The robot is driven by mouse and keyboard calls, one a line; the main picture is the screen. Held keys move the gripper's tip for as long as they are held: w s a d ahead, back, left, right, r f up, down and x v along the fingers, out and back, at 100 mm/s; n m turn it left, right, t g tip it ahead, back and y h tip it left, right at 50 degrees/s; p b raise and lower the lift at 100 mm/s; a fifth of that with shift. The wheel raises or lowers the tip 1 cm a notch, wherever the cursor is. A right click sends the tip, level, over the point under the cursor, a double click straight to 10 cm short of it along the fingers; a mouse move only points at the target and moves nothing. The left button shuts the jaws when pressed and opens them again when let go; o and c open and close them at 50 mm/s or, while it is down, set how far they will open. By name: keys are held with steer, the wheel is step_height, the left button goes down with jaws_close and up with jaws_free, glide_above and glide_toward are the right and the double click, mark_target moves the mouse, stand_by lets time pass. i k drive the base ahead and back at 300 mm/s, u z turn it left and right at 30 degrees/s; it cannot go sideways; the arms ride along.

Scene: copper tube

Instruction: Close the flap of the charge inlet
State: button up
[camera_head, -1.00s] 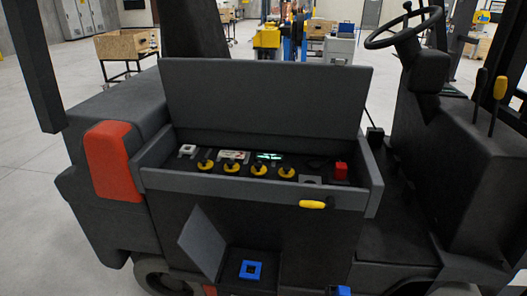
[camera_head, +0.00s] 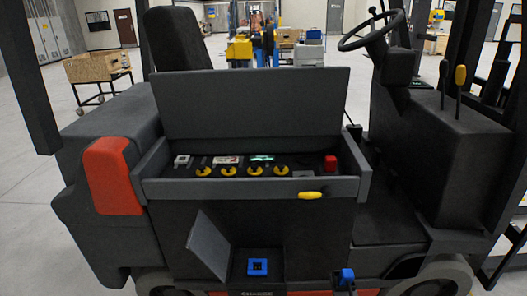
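The charge inlet flap (camera_head: 209,246) is a flat dark grey plate on the lower side of a dark forklift. It stands open, swung out to the left of the inlet recess. The charge inlet (camera_head: 257,266) is a blue square socket inside a dark recess, uncovered, with a partly cut-off label below. A blue connector-like piece (camera_head: 346,276) with dark parts is low to the right of the recess; whether anything holds it cannot be told. My gripper is not in view.
Above the inlet, the forklift's battery compartment (camera_head: 260,189) has its large lid (camera_head: 252,103) raised. A yellow handle (camera_head: 310,195) sticks out on the compartment's front wall. A red-orange panel (camera_head: 112,176) is at left. Clear floor (camera_head: 38,240) shows at far left.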

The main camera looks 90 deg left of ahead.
mark_target(204, 239)
steer(key=k, duration=1.15)
steer(key=u, duration=2.35)
